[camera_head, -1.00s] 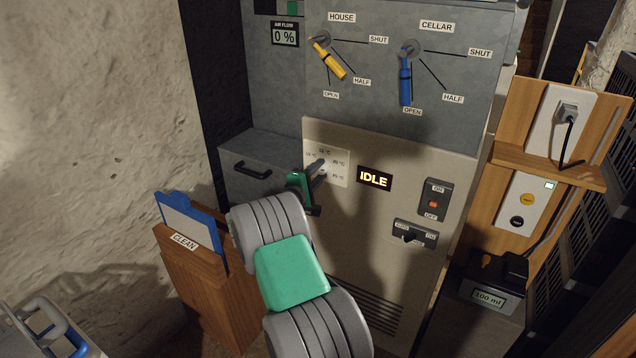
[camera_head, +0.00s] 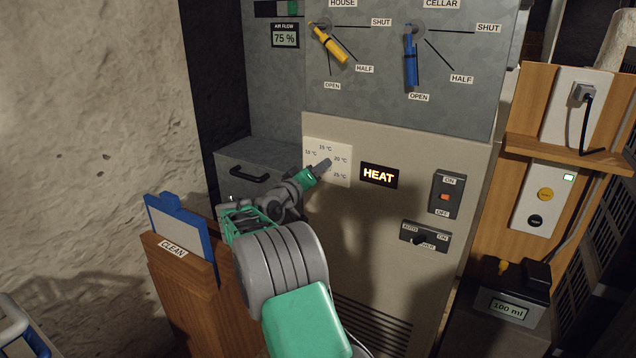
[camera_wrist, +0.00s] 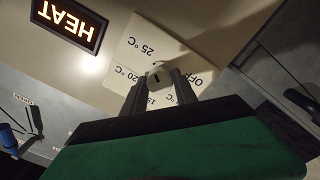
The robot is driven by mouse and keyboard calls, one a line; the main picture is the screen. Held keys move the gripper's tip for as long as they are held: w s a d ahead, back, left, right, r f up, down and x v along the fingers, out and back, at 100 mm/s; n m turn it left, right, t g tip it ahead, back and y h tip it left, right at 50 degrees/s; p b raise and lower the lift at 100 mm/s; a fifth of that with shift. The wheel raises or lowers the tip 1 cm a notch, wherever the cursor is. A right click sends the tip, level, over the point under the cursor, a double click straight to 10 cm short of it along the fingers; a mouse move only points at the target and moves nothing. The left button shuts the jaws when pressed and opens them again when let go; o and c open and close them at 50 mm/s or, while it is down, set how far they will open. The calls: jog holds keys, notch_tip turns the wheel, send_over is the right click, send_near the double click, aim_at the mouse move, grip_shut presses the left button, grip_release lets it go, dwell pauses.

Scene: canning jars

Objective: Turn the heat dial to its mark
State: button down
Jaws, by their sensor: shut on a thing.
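The heat dial (camera_wrist: 160,76) is a small pale round knob with a short dark mark, on a white scale plate (camera_wrist: 138,45). My gripper (camera_wrist: 163,90) is shut on it, one dark finger on each side. The wrist view shows the 25 °C, 20 °C and OFF labels; 15 °C is partly covered by a finger. Which label the dial points to is unclear. In the head view my gripper (camera_head: 322,167) reaches the plate (camera_head: 342,150) and hides the dial. The lit display (camera_head: 378,175) beside the plate reads HEAT.
Right of the dial are an ON/OFF switch (camera_head: 446,194) and a lower slide switch (camera_head: 424,238). Above are yellow (camera_head: 331,46) and blue (camera_head: 410,58) levers and an air flow display (camera_head: 285,38) reading 75 %. A wooden CLEAN holder (camera_head: 180,275) stands left of my arm.

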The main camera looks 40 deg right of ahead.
jog(key=shift+s+d+r+m+b, duration=0.1)
jog(key=shift+r+m+b, duration=0.05)
jog(key=shift+m+b, duration=1.7)
jog(key=shift+w+r+m+b, duration=0.1)
jog(key=shift+r+m+b, duration=0.05)
jog(key=shift+m+b, duration=1.65)
jog(key=shift+s+d+r+m+b, duration=0.1)
jog(key=shift+r+m+b, duration=0.05)
jog(key=shift+m+b, duration=1.65)
jog(key=c, duration=1.3)
grip_release()
jog(key=o, duration=0.3)
jog(key=shift+d+f, duration=0.1)
jog(key=shift+f, duration=0.1)
jog(key=shift+o, duration=0.2)
jog(key=p+v, duration=0.1)
jog(key=v, duration=0.7)
jog(key=shift+w, duration=0.2)
